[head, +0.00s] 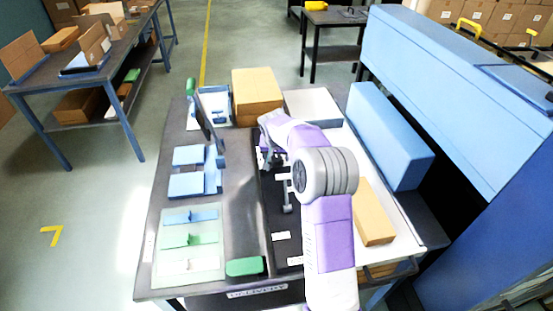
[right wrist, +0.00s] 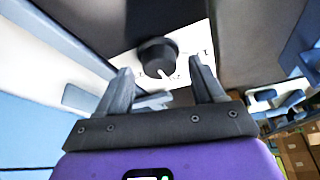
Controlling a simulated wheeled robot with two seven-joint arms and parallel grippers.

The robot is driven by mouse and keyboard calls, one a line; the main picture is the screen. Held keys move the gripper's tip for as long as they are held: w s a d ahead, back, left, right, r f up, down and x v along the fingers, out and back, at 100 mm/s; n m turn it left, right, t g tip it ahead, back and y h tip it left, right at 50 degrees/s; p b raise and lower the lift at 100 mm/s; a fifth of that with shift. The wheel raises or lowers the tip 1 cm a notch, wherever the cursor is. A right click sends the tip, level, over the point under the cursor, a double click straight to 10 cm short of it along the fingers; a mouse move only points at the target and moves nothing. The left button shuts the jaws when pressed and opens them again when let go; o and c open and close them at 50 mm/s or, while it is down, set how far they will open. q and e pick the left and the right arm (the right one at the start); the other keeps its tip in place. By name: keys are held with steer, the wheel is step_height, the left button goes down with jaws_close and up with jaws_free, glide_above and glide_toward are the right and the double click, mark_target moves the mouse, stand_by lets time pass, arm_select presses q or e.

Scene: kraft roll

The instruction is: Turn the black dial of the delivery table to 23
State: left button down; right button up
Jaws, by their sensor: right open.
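The black dial (right wrist: 158,55) sits on a white plate with printed marks in the right wrist view. A white pointer line shows on the dial's lower side; the numbers are too small to read surely. My right gripper (right wrist: 162,70) is open, its two fingers either side of the dial in the picture. I cannot tell whether they touch it. In the head view my purple right arm reaches over the delivery table (head: 235,215), and the dial is hidden or too small to make out. My left gripper is not in view.
The table holds a cardboard box (head: 257,96), a long blue box (head: 388,135), a flat brown box (head: 373,212), blue holders (head: 187,185) and a green block (head: 244,266). A large blue cabinet (head: 450,90) stands at the right. Open floor lies to the left.

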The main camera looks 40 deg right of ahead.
steer(key=shift+w+d+f, duration=0.15)
steer(key=shift+f, duration=0.3)
steer(key=shift+c, duration=0.3)
steer(key=c, duration=1)
steer(key=shift+o, duration=0.2)
